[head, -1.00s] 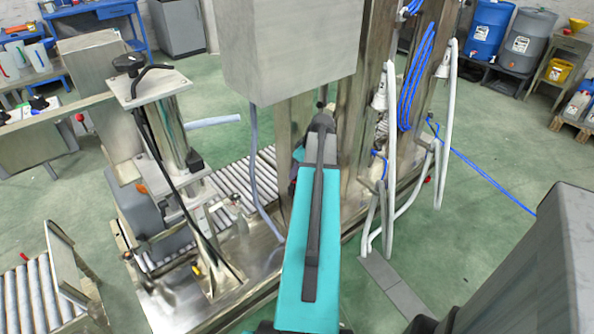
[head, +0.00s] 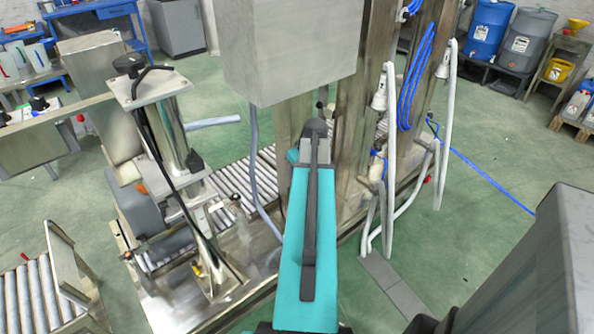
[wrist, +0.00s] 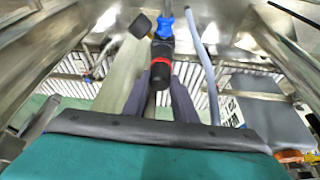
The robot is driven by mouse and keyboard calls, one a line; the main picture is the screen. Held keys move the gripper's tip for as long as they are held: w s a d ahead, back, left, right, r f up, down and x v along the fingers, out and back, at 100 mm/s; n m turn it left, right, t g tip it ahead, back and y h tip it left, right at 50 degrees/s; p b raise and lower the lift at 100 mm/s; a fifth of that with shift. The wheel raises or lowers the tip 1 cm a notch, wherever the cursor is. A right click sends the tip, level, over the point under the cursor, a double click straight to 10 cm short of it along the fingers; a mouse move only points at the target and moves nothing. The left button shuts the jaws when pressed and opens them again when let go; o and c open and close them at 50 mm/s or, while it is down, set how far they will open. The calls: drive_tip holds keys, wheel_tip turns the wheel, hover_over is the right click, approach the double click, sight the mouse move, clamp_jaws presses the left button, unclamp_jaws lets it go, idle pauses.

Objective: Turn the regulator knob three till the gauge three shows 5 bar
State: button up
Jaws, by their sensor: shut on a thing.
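In the wrist view, a regulator with a blue body (wrist: 163,28) and a black knob (wrist: 160,76) with a red ring stands in the upper middle. The two dark fingers of my gripper (wrist: 159,88) reach up on either side of the black knob and are shut on it. A dark round part (wrist: 140,26), possibly the gauge seen edge-on, sits just left of the blue body; no dial face or reading shows. In the head view my teal arm hides the gripper and the knob. I cannot tell the knob's number from these frames.
A grey box (head: 290,45) hangs on the steel frame above my arm. A roller conveyor (head: 238,182) runs behind. White hoses (head: 391,165) and blue tubing (head: 418,75) hang right of the arm. A steel stand (head: 170,150) is to the left. Green floor lies open at the right.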

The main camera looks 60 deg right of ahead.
drive_tip(key=m+g+h+p, duration=0.1)
drive_tip(key=m, duration=0.4)
drive_tip(key=shift+w+a, duration=0.1)
drive_tip(key=shift+a, duration=0.05)
drive_tip(key=shift+w+m+g+h, duration=0.1)
drive_tip(key=shift+m+g+h, duration=0.5)
drive_tip(key=shift+m, duration=1.1)
drive_tip(key=o, duration=0.8)
drive_tip(key=shift+c, duration=0.2)
drive_tip(key=shift+r, duration=0.1)
drive_tip(key=v, duration=1.3)
drive_tip(key=shift+a+r, duration=0.2)
drive_tip(key=shift+r, duration=0.05)
